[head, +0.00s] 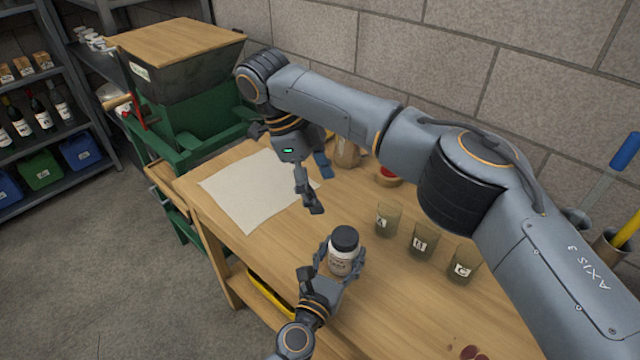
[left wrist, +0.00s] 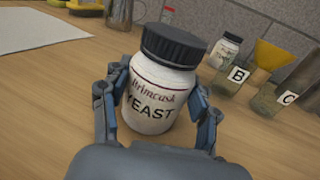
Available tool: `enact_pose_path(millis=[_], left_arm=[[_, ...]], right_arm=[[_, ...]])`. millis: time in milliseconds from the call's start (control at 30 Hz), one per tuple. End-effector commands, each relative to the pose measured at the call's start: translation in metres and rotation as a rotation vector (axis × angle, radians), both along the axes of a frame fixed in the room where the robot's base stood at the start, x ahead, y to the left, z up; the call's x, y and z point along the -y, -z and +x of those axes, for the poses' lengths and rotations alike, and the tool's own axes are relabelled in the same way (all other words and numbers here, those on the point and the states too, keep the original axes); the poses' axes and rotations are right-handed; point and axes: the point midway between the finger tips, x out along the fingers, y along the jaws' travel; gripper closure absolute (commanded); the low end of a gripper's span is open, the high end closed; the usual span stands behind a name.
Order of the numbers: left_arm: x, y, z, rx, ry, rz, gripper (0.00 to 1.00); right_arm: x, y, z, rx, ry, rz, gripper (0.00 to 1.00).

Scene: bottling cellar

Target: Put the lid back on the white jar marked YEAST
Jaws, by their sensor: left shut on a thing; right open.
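The white jar marked YEAST (head: 341,262) stands on the wooden table and also shows large in the left wrist view (left wrist: 157,98). A black ribbed lid (head: 345,238) sits on its mouth, also seen in the left wrist view (left wrist: 174,46); I cannot tell how tightly it is seated. My left gripper (head: 342,260) is shut on the jar's body, one finger on each side, below the lid. My right gripper (head: 318,188) is open and empty, beyond the jar and up to its left, near the pale cloth.
Glasses marked A (head: 388,218), B (head: 423,241) and C (head: 463,264) stand right of the jar. The pale cloth (head: 245,190) lies at the far left. In the left wrist view, another dark-lidded white jar (left wrist: 226,48) and a yellow funnel (left wrist: 275,61) stand behind. My right arm crosses over the table.

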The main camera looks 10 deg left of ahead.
Motion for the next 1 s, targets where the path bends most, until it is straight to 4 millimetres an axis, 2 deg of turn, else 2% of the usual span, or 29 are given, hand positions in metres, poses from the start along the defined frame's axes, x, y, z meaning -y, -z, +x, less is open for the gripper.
enact_pose_path(millis=[267,300,400,767,867,1000], left_arm=[[0.0,0.0,0.0,0.0,-0.001,0.0,1.0],[0.0,0.0,0.0,0.0,0.0,0.0,0.33],[0.0,0.0,0.0,0.0,0.0,0.0,0.13],[-0.001,0.0,-0.001,0.0,0.0,0.0,0.13],[-0.003,0.001,-0.009,-0.001,0.001,0.003,0.13],[-0.011,0.002,-0.033,-0.003,0.001,0.002,0.13]], right_arm=[[-0.001,-0.001,0.0,-0.001,-0.001,0.0,0.21],[-0.001,-0.001,0.0,0.0,-0.001,0.0,0.21],[-0.001,-0.001,0.0,0.0,-0.001,0.0,0.21],[-0.001,-0.001,0.0,0.0,-0.001,0.0,0.21],[-0.001,-0.001,0.0,0.0,-0.001,0.0,0.21],[-0.001,-0.001,0.0,0.0,-0.001,0.0,0.21]])
